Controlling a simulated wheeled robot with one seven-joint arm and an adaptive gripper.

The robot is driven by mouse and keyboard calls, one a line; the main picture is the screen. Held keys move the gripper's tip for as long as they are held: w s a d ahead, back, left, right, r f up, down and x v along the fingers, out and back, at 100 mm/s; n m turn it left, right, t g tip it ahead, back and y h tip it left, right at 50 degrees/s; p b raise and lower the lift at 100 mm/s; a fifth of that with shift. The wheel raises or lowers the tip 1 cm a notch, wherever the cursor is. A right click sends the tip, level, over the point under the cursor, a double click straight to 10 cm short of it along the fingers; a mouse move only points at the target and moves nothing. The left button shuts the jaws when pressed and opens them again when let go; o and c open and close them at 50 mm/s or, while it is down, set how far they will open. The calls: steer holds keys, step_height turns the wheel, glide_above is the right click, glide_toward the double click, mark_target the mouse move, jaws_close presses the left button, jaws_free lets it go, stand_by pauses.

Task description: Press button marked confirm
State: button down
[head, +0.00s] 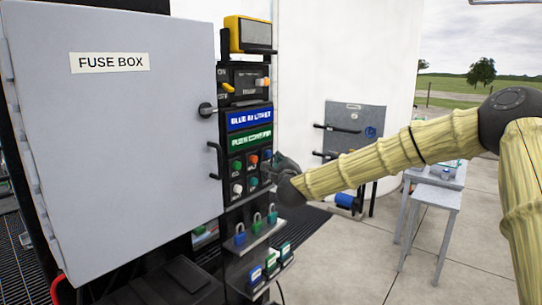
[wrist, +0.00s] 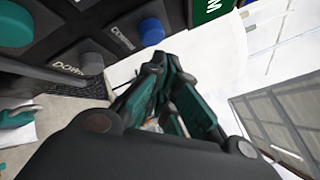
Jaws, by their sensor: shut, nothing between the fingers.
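The black button panel (head: 246,176) stands right of the fuse box. Its blue button (head: 267,155) is at the upper right; it also shows in the wrist view (wrist: 151,31). A small tilted label (wrist: 121,38) beside the blue button appears to read confirm, though it is hard to read. My gripper (head: 276,163) is just right of the panel, close to the blue button. In the wrist view, my gripper's fingers (wrist: 165,62) are shut and empty, with their tips apart from the blue button, below and right of it. My gripper hides part of the panel's lower right.
The fuse box (head: 115,130) fills the left. A shelf of padlocks (head: 256,232) sits below the panel. Open floor lies to the right.

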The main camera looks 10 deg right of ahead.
steer(key=shift+w+a+b, duration=0.2)
steer(key=shift+b, duration=0.25)
steer(key=shift+w+a+b, duration=0.4)
steer(key=shift+w+a, duration=0.1)
steer(key=shift+w, duration=0.05)
stand_by(1.3)
steer(key=shift+d, duration=0.1)
steer(key=shift+s+d+b, duration=0.55)
steer(key=shift+s, duration=0.25)
steer(key=s+d+b, duration=0.1)
steer(key=s, duration=0.1)
steer(key=s+d+b, duration=0.1)
steer(key=s+d, duration=0.1)
stand_by(0.7)
stand_by(0.4)
